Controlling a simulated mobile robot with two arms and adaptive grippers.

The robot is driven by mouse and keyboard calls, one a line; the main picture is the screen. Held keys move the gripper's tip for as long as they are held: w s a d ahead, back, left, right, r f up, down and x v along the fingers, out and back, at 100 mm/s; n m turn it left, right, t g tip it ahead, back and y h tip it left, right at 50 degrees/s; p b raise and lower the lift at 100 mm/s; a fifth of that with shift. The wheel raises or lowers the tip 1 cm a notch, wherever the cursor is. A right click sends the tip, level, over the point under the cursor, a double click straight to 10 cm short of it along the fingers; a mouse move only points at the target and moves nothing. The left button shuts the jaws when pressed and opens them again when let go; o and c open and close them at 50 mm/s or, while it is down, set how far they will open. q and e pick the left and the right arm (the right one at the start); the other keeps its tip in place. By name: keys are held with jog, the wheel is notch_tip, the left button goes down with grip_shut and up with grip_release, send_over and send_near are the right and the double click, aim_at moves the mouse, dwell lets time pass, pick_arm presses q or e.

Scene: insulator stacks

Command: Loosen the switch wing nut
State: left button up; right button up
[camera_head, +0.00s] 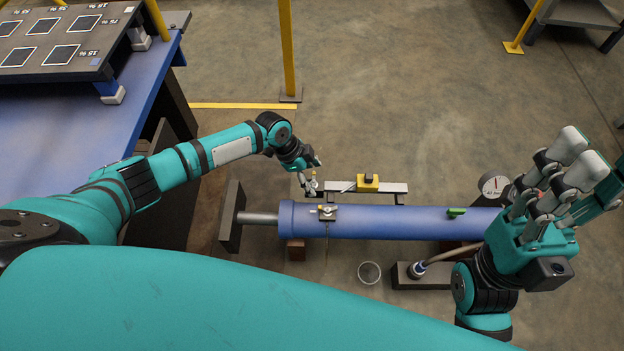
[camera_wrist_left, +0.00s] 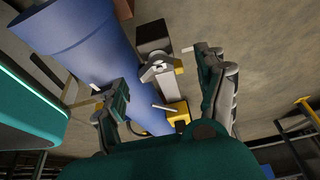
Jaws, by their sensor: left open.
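My left gripper (camera_head: 312,182) is open above the left end of a grey rail (camera_head: 391,187) behind the blue cylinder (camera_head: 400,222). In the left wrist view a small round metal piece with pale wings (camera_wrist_left: 158,68), which looks like the wing nut, shows between the spread fingers (camera_wrist_left: 160,85). I cannot tell whether a finger touches it. A yellow block (camera_head: 368,182), perhaps the switch, sits on the rail; it also shows in the left wrist view (camera_wrist_left: 177,110). My right gripper (camera_head: 565,190) is at the right with its fingers raised and apart, empty.
A small metal clamp (camera_head: 327,212) and a green lever (camera_head: 456,211) sit on the cylinder. A round gauge (camera_head: 493,186) stands near its right end. A clear cup (camera_head: 370,272) stands in front. A blue table (camera_head: 50,140) is at left, with a yellow post (camera_head: 288,50) behind.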

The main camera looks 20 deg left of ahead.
pick_arm(q)
jog(key=shift+w+d+f, duration=0.1)
jog(key=shift+d+f, duration=0.1)
jog(key=shift+f, duration=0.25)
jog(key=c, duration=1.2)
jog(key=shift+o, duration=0.2)
